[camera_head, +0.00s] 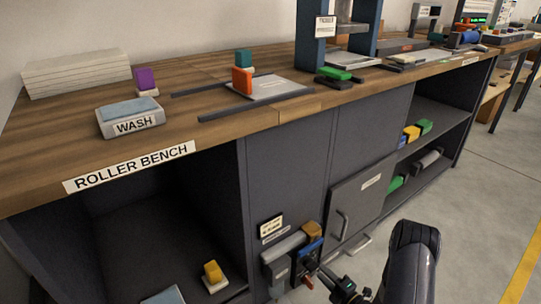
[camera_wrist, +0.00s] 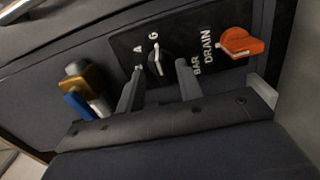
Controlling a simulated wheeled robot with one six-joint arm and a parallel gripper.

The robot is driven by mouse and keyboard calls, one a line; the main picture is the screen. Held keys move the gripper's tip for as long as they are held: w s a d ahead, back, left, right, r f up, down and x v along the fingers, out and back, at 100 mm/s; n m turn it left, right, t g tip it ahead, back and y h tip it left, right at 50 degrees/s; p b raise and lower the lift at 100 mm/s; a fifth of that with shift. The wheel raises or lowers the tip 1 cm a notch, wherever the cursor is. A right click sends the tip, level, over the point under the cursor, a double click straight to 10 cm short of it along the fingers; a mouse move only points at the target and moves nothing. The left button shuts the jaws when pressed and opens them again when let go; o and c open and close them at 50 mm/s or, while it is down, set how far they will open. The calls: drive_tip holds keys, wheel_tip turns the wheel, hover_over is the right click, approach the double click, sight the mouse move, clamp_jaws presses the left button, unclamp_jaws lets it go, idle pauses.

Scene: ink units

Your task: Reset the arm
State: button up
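My gripper (camera_wrist: 159,68) is open in the wrist view, its two fingers apart in front of a dark panel (camera_wrist: 190,32). An orange knob (camera_wrist: 241,43) marked DRAIN is to the right of the fingers. In the head view my arm (camera_head: 408,268) comes in at the bottom, and my gripper (camera_head: 326,277) is low at the cabinet front. Nothing is visibly held.
A cabinet door (camera_head: 361,195) with a handle is to the right. The roller bench top (camera_head: 75,160) is above. Open floor (camera_head: 480,215) lies at right.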

sight(311, 262)
drive_tip(key=b+x, duration=0.1)
drive_tip(key=x, duration=0.2)
drive_tip(key=shift+w+a+f, duration=0.1)
drive_tip(key=shift+w+a, duration=0.1)
drive_tip(key=shift+a, duration=0.05)
drive_tip(key=n, duration=0.3)
drive_tip(key=n+p, duration=0.1)
drive_tip(key=n, duration=0.3)
drive_tip(key=r+n+p, duration=0.1)
drive_tip(key=n, duration=0.2)
drive_tip(key=shift+s+r, duration=0.1)
drive_tip(key=shift+s, duration=0.15)
drive_tip(key=shift+n, duration=1.3)
drive_tip(key=shift+s, duration=0.1)
